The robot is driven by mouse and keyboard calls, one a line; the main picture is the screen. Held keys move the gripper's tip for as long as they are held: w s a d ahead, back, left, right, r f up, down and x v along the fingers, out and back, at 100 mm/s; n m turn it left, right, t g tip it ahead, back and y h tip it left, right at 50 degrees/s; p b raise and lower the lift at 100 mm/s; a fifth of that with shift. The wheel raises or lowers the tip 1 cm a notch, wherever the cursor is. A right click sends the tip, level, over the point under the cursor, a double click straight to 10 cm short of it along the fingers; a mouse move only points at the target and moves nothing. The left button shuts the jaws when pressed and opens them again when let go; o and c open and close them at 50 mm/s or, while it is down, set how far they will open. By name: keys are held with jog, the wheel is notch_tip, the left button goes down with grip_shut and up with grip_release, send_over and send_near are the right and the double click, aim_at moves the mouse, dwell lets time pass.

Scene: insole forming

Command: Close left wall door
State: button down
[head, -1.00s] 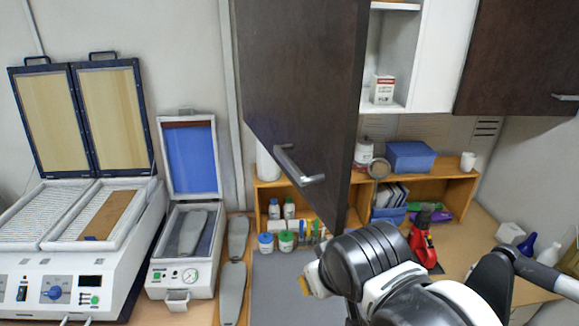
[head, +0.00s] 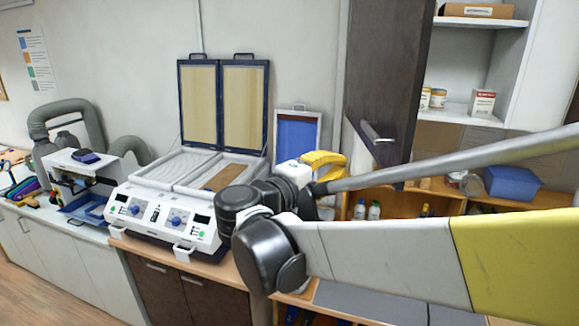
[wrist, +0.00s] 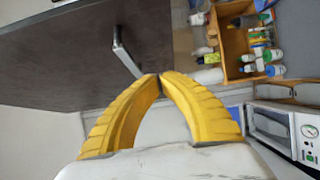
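The left wall door (head: 388,65) is a dark brown panel. It stands swung open from the white wall cabinet (head: 468,22), whose shelves show to its right. Its metal bar handle (head: 377,136) is near the lower edge. In the wrist view the door (wrist: 60,55) fills the upper left, with the handle (wrist: 124,50) just above the fingertips. My gripper (wrist: 160,76) has its yellow fingers together at the tips, with nothing between them. In the head view my gripper (head: 335,158) is left of the door's lower part. Whether it touches the door cannot be told.
A forming press (head: 165,215) with raised lids and a smaller blue-lined machine (head: 298,130) stand on the counter below left. A wooden shelf (head: 425,210) with bottles and a blue box (head: 512,183) is under the cabinet. Wall space left of the door is clear.

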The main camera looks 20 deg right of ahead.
aim_at(381, 153)
jog(key=d, duration=0.2)
jog(key=w+d+p, duration=0.1)
jog(key=d, duration=0.2)
jog(key=w+d, duration=0.1)
jog(key=d, duration=0.2)
jog(key=shift+d+p, duration=0.25)
jog(key=shift+p, duration=0.15)
jog(key=shift+s+d, duration=0.2)
jog(key=shift+d, duration=0.2)
jog(key=shift+w, duration=0.1)
jog(key=shift+d, duration=0.1)
